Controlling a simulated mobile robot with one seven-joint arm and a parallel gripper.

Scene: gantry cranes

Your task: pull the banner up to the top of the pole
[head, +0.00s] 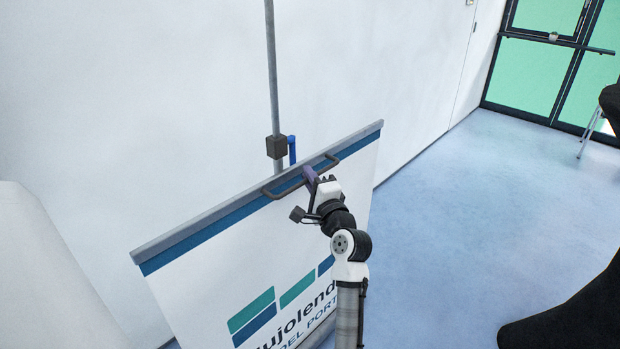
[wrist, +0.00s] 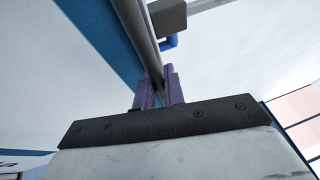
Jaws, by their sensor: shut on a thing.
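The banner (head: 262,250) is white with a blue stripe, teal and blue marks and dark lettering. A grey bar (head: 200,229) runs along its top edge, with a dark handle (head: 327,163) at its middle. My gripper (head: 308,175) has purple fingers and is shut on this handle. In the wrist view, the fingers (wrist: 158,92) close around the dark handle bar (wrist: 138,32). The grey pole (head: 272,70) stands behind the banner, close to the wall. A dark grey block (head: 276,147) sits on the pole just above the bar, with a blue lever (head: 292,149) at its right. The pole's top is out of view.
A white wall (head: 140,90) lies behind the pole. A pale rounded object (head: 40,270) is at the lower left. Blue floor (head: 450,220) is open to the right. Dark chairs (head: 570,310) stand at the right edge, and a glazed door (head: 540,75) is at the back right.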

